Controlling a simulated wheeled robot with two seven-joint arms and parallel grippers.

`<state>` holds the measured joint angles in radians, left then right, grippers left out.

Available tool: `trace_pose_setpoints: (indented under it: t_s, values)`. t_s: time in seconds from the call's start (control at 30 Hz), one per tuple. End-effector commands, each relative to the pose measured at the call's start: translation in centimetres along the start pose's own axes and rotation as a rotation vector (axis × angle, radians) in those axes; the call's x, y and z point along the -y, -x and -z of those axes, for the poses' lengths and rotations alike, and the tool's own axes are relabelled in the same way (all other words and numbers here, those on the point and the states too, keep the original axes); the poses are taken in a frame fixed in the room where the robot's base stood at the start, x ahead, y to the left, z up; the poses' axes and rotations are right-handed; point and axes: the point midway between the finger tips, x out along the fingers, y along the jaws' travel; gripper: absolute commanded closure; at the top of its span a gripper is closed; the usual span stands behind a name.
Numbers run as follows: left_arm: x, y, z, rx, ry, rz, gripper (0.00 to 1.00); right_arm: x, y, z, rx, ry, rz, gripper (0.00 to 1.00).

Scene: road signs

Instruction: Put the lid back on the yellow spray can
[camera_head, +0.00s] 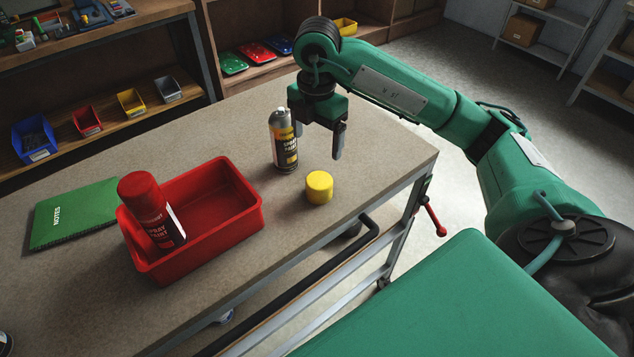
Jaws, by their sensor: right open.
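The yellow spray can (284,147) stands upright on the table, its silver top bare. The yellow lid (319,186) sits on the table just right of and nearer than the can, close to the table's edge. My right gripper (319,138) points down above the table, open, with nothing between its fingers. It is to the right of the can and above the lid. Its left finger shows close beside the can's upper part; I cannot tell whether they touch. My left gripper is not in view.
A red bin (235,232) on the table holds a tilted red spray can (155,215). A green notebook (75,213) lies left of it. Shelves with small bins stand behind.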

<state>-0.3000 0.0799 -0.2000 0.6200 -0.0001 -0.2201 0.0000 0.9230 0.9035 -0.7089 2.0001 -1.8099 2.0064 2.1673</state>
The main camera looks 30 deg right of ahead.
Motion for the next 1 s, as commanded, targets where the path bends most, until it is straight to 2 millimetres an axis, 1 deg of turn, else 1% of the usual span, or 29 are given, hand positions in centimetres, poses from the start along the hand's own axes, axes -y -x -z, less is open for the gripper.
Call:
trace_pose_setpoints:
  t_s: [0.3, 0.43, 0.57, 0.7, 0.8, 0.9, 1.0]
  values:
    - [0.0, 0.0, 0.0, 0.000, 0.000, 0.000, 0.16, 0.0, 0.0, -0.1, 0.005, -0.004, 0.003, 0.16]
    - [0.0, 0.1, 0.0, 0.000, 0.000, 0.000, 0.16, 0.1, -0.7, -0.1, 0.004, -0.003, 0.004, 0.16]
    - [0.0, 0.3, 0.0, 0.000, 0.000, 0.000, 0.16, 0.1, -2.6, -0.1, 0.002, -0.003, 0.007, 0.16]
    - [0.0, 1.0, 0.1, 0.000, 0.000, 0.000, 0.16, 0.2, -5.2, -0.1, 0.003, -0.003, 0.009, 0.16]
    - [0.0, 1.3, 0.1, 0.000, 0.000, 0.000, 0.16, 0.2, -6.9, -0.1, 0.003, -0.005, 0.006, 0.16]
    - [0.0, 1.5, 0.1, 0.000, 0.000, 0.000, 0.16, 0.2, -8.0, -0.1, 0.003, -0.003, 0.005, 0.16]
    - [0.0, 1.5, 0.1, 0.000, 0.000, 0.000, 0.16, 0.1, -8.5, -0.1, 0.004, -0.002, 0.002, 0.16]
